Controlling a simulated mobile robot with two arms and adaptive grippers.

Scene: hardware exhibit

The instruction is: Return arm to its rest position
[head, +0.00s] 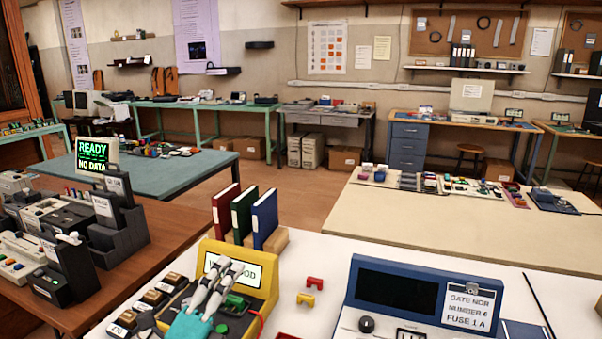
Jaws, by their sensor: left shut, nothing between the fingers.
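My left gripper (229,267) is in the lower middle of the head view, with pale fingers and a teal part behind them. It is shut and holds nothing. Its fingers overlap a yellow console (262,293) on the white table and hide part of the console's label and its dark front panel. I cannot tell whether the fingers touch the console. My right gripper is not in view.
A blue console (438,280) stands to the right on the white table (325,252). Red and yellow small parts (306,299) lie between the consoles. Upright binders (241,215) stand behind. A brown table (150,252) with dark devices is left.

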